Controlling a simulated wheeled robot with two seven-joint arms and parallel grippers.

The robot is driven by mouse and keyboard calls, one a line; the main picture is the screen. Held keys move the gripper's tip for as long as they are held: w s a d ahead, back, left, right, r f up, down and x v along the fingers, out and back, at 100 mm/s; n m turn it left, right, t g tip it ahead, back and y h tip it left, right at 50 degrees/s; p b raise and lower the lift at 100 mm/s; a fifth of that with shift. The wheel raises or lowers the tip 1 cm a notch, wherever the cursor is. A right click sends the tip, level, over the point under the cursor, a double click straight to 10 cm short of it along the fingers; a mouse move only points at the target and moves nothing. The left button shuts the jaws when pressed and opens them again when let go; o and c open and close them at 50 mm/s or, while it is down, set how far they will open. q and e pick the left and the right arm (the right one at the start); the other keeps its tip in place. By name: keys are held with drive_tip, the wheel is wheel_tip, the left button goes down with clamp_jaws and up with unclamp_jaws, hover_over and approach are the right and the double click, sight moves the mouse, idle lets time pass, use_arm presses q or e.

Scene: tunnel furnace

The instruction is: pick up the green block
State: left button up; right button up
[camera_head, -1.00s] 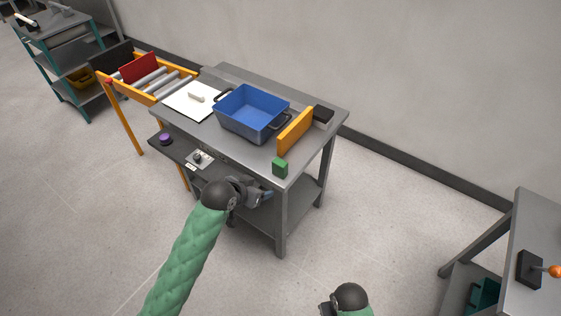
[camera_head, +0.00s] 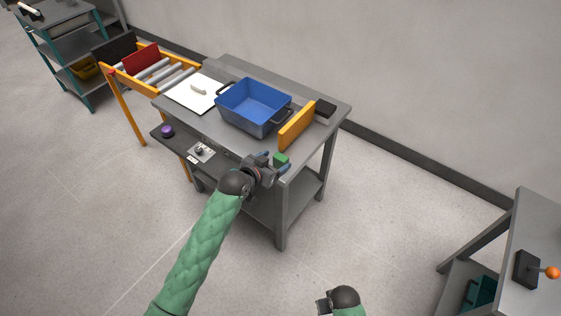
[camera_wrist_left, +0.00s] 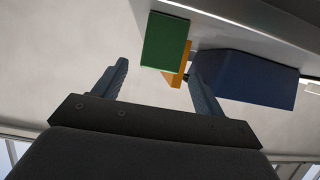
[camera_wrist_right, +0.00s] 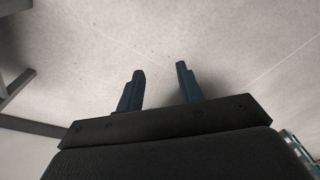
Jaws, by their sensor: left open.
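The green block (camera_head: 281,159) sits at the front right corner of the grey table (camera_head: 235,143), close to the orange board. My left gripper (camera_head: 275,161) is open at the table's front edge, its fingertips close to the block. In the left wrist view the green block (camera_wrist_left: 165,41) shows ahead of the open fingers (camera_wrist_left: 160,82), above the gap between them. It appears outside the jaws there. My right gripper (camera_wrist_right: 160,72) is open and empty, over bare floor in its wrist view.
A blue bin (camera_head: 253,105) stands mid-table, and an orange upright board (camera_head: 297,126) stands just behind the block. A black item (camera_head: 326,110) lies by the board. A white sheet (camera_head: 192,94) and a roller rack (camera_head: 160,77) are at left. Another table (camera_head: 534,230) is at right.

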sight(279, 158)
use_arm(q)
drive_tip(key=p+x, duration=0.1)
drive_tip(key=x, duration=0.3)
drive_tip(key=shift+d, duration=0.1)
drive_tip(key=c, duration=1.1)
use_arm(e)
wheel_tip(279, 158, down, 6)
drive_tip(key=s+d, duration=0.1)
drive_tip(key=shift+s, duration=0.4)
